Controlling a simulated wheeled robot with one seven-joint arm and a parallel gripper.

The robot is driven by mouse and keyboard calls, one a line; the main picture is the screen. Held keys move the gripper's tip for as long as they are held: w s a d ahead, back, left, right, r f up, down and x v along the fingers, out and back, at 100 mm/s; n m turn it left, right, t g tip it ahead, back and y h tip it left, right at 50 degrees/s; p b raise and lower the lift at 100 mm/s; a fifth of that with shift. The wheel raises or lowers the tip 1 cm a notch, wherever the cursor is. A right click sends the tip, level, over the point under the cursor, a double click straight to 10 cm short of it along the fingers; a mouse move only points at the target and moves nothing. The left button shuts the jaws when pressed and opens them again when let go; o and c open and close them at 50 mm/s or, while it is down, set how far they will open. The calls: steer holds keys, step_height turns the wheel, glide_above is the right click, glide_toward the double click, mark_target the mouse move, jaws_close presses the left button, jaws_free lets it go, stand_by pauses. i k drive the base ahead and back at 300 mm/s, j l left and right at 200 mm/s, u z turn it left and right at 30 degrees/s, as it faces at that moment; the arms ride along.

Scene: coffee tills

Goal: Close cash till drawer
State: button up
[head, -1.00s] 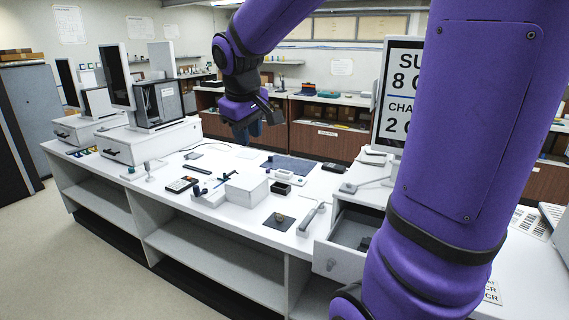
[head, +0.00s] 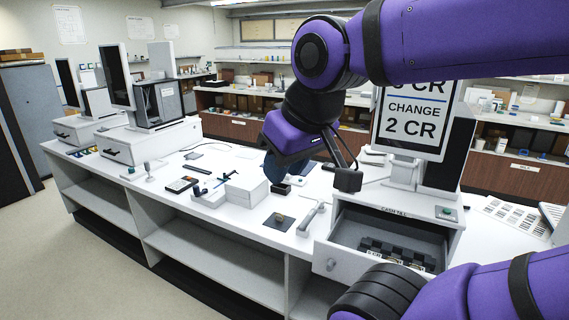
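The cash till (head: 455,222) stands on the right part of the white counter, under a screen reading "CHANGE 2 CR". Its drawer (head: 345,262) is pulled out toward the front left. The drawer's dark inside shows compartments with small items. A round knob (head: 331,265) sits on the drawer's white front. My gripper (head: 275,168) hangs above the counter, behind and to the left of the open drawer, apart from it. Its fingers are dark and partly hidden by my purple wrist, so I cannot tell their opening. My lower arm covers the drawer's front right area.
A white box (head: 247,188), a dark mat (head: 279,222) and a grey handled tool (head: 311,218) lie on the counter left of the drawer. Two closed tills (head: 150,140) stand at the far left. The floor (head: 110,270) in front is clear.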

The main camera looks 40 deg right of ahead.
mark_target(357, 242)
steer(key=k+l+z, duration=0.1)
steer(key=z, duration=0.2)
steer(key=i+z, duration=0.1)
steer(key=z, duration=0.95)
steer(key=k+l+u, duration=0.2)
steer(key=k+l, duration=0.05)
steer(key=k, duration=0.1)
